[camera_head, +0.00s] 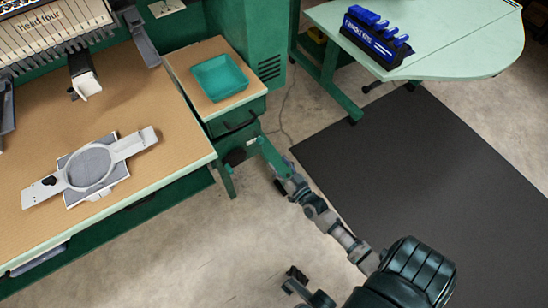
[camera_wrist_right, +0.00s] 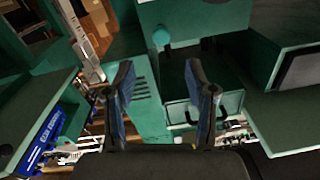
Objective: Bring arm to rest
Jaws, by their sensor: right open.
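My left gripper is not in view.
At left stands a tan-topped workbench (camera_head: 150,105) with a grey hoop frame (camera_head: 92,166). A teal tray (camera_head: 218,76) sits on the drawer unit. A blue handle kit (camera_head: 375,38) stands on the pale green table (camera_head: 450,55). A dark mat (camera_head: 430,160) covers floor at right.

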